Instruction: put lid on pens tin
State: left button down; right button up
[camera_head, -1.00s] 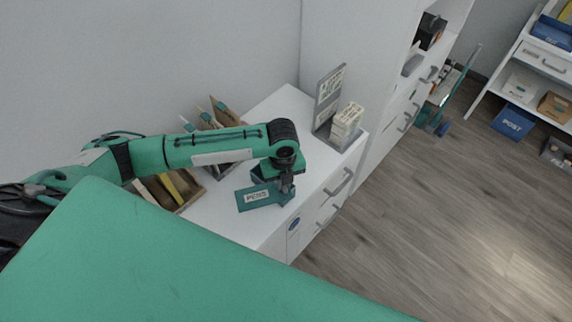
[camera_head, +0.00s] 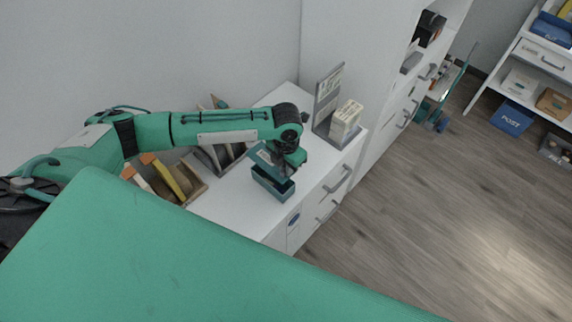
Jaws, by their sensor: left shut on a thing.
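The pens tin (camera_head: 267,185) is a small teal box on the white desk top. Its top is open and its inside looks dark. My left gripper (camera_head: 283,169) is shut on the teal lid (camera_head: 258,160), which shows tilted beside the fingers, at the back edge of the tin as seen here. A small pale label shows on the lid. The fingers and wrist hide part of the lid and the tin's back right end. I cannot tell whether lid and tin touch. My right gripper is out of view.
Behind the tin stand a grey organiser (camera_head: 216,158) and a wooden tray (camera_head: 190,186) with coloured items. A grey stand (camera_head: 327,99) with a cream block (camera_head: 346,121) is at the back right. Bare desk top (camera_head: 232,205) lies left of the tin. Drawer handles (camera_head: 338,179) stick out in front.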

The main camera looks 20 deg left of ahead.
aim_at(286, 177)
pick_arm(q)
jog(key=shift+r+p, duration=0.15)
jog(key=shift+p, duration=0.25)
jog(key=shift+f+b, duration=0.45)
jog(key=shift+f, duration=0.35)
jog(key=shift+f+b, duration=1.05)
jog(key=shift+f, duration=1.4)
jog(key=shift+f, duration=0.2)
jog(key=shift+f, duration=0.55)
